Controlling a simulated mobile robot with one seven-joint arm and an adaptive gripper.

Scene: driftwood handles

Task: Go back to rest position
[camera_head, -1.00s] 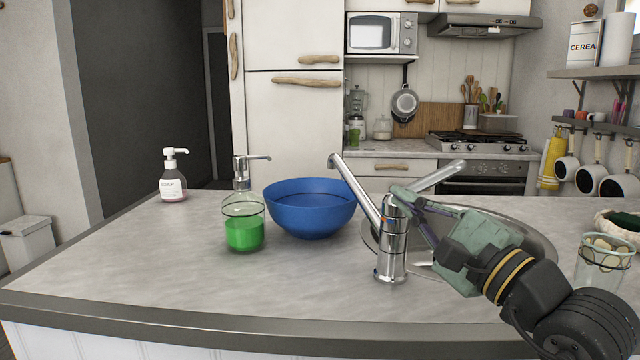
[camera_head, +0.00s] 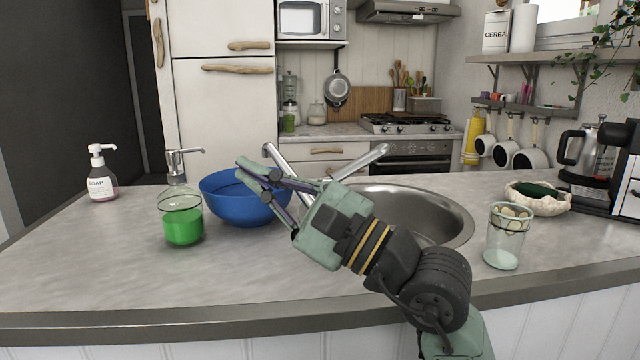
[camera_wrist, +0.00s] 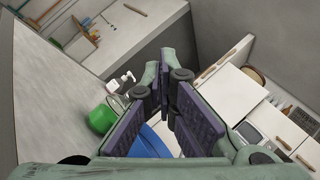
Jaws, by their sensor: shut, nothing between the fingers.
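My gripper (camera_head: 243,168) is shut and empty. It is in front of the faucet (camera_head: 378,155) and hides most of it in the head view. Its fingertips overlap the blue bowl (camera_head: 240,205) in that view; I cannot tell how far above or in front of the bowl they are. In the wrist view the two fingers (camera_wrist: 165,85) come together in the middle, with part of the blue bowl (camera_wrist: 150,143) showing behind them. The sink (camera_head: 455,220) lies behind my arm and is partly hidden.
A green soap dispenser (camera_head: 183,222) stands left of the bowl, and a white soap bottle (camera_head: 102,180) farther left. A glass (camera_head: 505,238) stands right of my arm, near a sponge bowl (camera_head: 538,203) and a coffee machine (camera_head: 622,185). The counter's front left (camera_head: 80,275) is clear.

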